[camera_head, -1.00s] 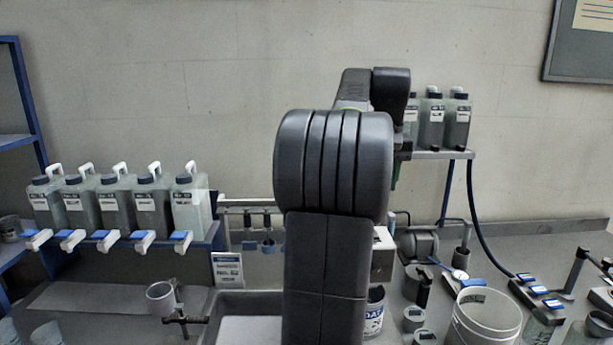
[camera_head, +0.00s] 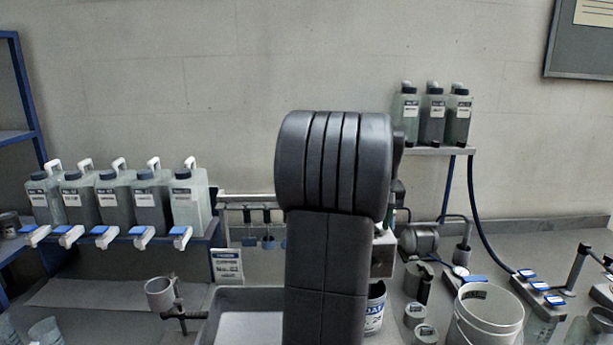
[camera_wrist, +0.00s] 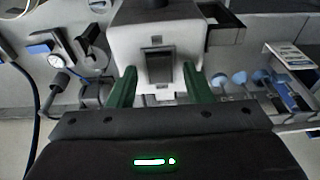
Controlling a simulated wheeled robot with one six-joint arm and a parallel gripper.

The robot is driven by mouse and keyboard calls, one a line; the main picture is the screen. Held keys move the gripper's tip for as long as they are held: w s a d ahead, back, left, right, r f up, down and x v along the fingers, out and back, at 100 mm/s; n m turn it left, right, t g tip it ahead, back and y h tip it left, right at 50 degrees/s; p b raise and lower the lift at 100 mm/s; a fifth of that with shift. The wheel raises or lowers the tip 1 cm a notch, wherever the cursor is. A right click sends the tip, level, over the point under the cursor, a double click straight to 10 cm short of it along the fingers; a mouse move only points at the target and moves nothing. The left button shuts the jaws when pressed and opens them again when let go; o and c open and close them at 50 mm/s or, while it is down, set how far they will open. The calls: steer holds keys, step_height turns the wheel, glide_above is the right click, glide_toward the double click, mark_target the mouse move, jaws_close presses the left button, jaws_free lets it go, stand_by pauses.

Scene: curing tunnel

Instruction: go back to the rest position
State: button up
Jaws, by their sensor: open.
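My gripper (camera_wrist: 168,92) shows in the wrist view as two green fingers standing well apart. It is open, and no object is visibly held between the fingers. Beyond the fingers is a white box-like unit (camera_wrist: 186,45) with a dark square opening on its face; I cannot tell how far it is from the fingertips. In the head view my black arm fills the middle and hides the gripper.
Several jugs with taps (camera_head: 152,203) stand on a shelf at left. Three bottles (camera_head: 432,117) stand on a small wall shelf. A white bucket (camera_head: 484,318) and small grey containers sit right of my arm. A cup on a stand (camera_head: 161,294) is left of the grey tray (camera_head: 222,300).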

steer(key=shift+s+f+t+b, duration=0.35)
steer(key=shift+t+b, duration=0.65)
steer(key=shift+b, duration=2)
